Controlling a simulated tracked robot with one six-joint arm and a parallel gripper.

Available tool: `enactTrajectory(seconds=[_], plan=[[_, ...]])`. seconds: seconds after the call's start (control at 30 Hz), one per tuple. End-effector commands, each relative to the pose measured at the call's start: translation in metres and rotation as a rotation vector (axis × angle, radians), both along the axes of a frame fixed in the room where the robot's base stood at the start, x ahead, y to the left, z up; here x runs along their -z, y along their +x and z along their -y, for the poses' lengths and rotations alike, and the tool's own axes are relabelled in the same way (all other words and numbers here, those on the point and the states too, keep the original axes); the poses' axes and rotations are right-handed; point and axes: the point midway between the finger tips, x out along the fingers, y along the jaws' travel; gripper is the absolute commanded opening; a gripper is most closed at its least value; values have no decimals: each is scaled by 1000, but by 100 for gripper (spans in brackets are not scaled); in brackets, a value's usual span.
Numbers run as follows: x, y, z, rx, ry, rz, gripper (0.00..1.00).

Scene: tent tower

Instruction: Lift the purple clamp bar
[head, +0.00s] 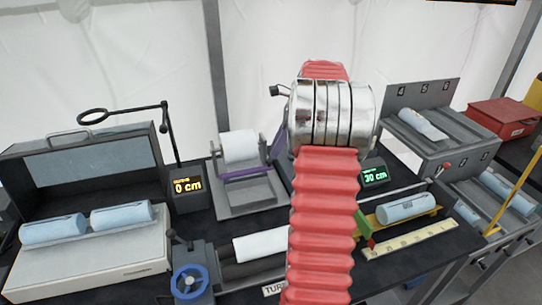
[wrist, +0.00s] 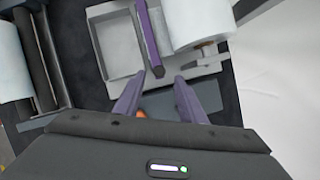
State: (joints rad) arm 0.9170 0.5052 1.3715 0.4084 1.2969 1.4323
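The purple clamp bar (head: 246,173) lies across a grey holder (head: 250,197) in front of a white roll (head: 239,147) in the head view. In the wrist view the bar (wrist: 148,35) runs from the top edge down to a dark end, beside the white roll (wrist: 185,22). My gripper (wrist: 157,85) shows in the wrist view with its two purple-grey fingers apart and nothing between them. The bar's end lies just ahead of the gap between the fingertips.
A display (head: 186,188) reading 0 cm stands left of the holder, and one (head: 374,176) reading 30 cm stands right of it. A blue handwheel (head: 189,282) and another white roll (head: 262,245) are in front. A grey case (head: 80,165) stands left.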

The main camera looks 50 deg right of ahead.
Motion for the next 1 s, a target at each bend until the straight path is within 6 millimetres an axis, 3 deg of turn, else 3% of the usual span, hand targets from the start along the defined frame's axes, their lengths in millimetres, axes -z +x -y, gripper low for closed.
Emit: enactTrajectory(seconds=[0.3, 0.67, 1.0], plan=[[36, 12, -10, 1, 1, 1, 37], [40, 13, -11, 0, 0, 0, 37], [40, 13, -10, 0, -1, 1, 14]])
